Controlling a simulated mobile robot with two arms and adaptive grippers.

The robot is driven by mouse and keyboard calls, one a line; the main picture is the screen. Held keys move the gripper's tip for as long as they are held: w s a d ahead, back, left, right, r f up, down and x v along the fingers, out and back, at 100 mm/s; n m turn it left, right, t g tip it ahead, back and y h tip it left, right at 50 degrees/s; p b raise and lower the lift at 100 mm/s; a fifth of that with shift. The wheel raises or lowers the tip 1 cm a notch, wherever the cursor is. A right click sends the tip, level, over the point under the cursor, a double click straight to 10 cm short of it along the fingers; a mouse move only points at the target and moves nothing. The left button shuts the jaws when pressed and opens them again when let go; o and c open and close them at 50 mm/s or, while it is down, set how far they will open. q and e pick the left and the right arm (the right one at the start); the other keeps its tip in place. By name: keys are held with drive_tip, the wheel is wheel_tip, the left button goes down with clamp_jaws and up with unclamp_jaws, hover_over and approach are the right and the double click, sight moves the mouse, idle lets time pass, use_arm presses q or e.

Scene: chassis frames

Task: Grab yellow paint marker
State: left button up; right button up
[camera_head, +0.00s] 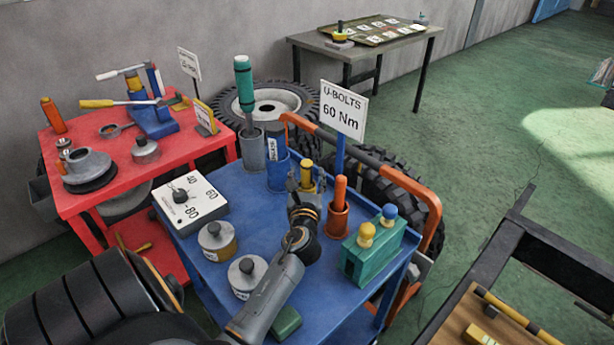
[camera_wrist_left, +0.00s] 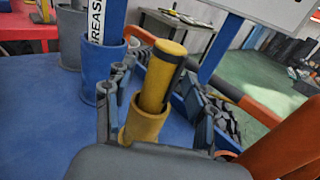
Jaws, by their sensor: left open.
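The yellow paint marker (camera_head: 306,173) stands upright in a yellow cup on the blue cart top (camera_head: 262,235). In the left wrist view the marker (camera_wrist_left: 162,75) is a thick yellow cylinder with a dark band near its top, and the yellow cup (camera_wrist_left: 143,122) is around its lower part. My left gripper (camera_head: 305,190) is at the marker in the head view. In the left wrist view its open fingers (camera_wrist_left: 152,100) stand on either side of the marker and cup. I cannot tell whether they touch. My right gripper is not in view.
An orange cup with an orange marker (camera_head: 339,195) stands close at right. A blue grease cup (camera_head: 277,170) and a grey cup (camera_head: 252,150) stand behind left. A U-bolts sign (camera_head: 343,110), green block (camera_head: 368,262) and round weights (camera_head: 217,241) are nearby.

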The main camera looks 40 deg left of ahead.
use_arm(q)
drive_tip(key=shift+w+a, duration=0.35)
drive_tip(key=shift+w, duration=0.1)
clamp_jaws()
drive_tip(key=shift+r, duration=0.15)
